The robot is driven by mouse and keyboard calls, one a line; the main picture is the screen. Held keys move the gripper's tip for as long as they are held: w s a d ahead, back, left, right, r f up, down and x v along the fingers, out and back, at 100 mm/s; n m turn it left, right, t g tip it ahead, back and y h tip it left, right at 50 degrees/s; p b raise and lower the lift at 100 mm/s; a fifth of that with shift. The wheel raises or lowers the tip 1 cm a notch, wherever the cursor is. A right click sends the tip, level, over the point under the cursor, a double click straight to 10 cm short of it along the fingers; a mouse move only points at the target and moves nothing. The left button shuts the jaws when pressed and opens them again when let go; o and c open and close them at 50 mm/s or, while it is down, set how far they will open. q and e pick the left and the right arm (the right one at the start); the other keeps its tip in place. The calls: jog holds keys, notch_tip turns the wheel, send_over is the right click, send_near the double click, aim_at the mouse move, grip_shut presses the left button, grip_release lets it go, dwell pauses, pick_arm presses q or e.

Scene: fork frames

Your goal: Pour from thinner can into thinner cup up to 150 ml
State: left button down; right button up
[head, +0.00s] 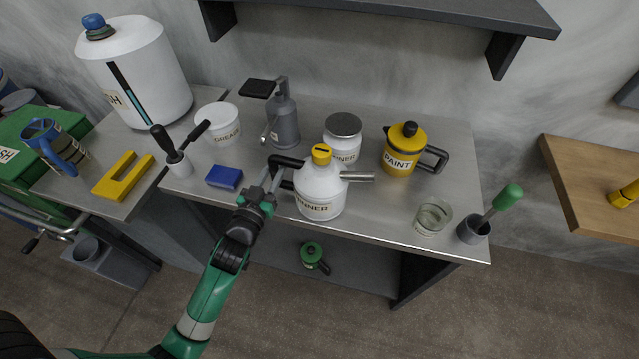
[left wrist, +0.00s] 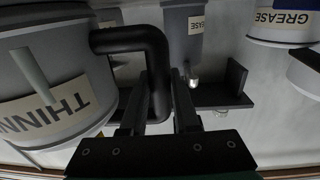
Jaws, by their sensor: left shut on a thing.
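The thinner can (head: 318,190) is white with a yellow cap, a black handle and a metal spout pointing right. It appears upright, at the front of the grey metal table; I cannot tell whether its base touches the top. My left gripper (head: 268,186) is shut on the can's black handle (left wrist: 158,62), which shows between the fingers in the left wrist view. A clear glass cup (head: 432,217), apparently the thinner cup, stands at the table's right front, apart from the spout. Its level and marks are too small to read. My right gripper is not in view.
Behind the can stand a white jar with a grey lid (head: 343,138), a yellow paint pot (head: 402,150) and a grey pump bottle (head: 283,122). A grey holder with a green-handled tool (head: 474,230) stands right of the cup. A blue block (head: 224,177) lies left of my gripper.

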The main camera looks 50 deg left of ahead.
aim_at(271, 155)
pick_arm(q)
jog(key=shift+r+p, duration=2.65)
jog(key=shift+r, duration=0.45)
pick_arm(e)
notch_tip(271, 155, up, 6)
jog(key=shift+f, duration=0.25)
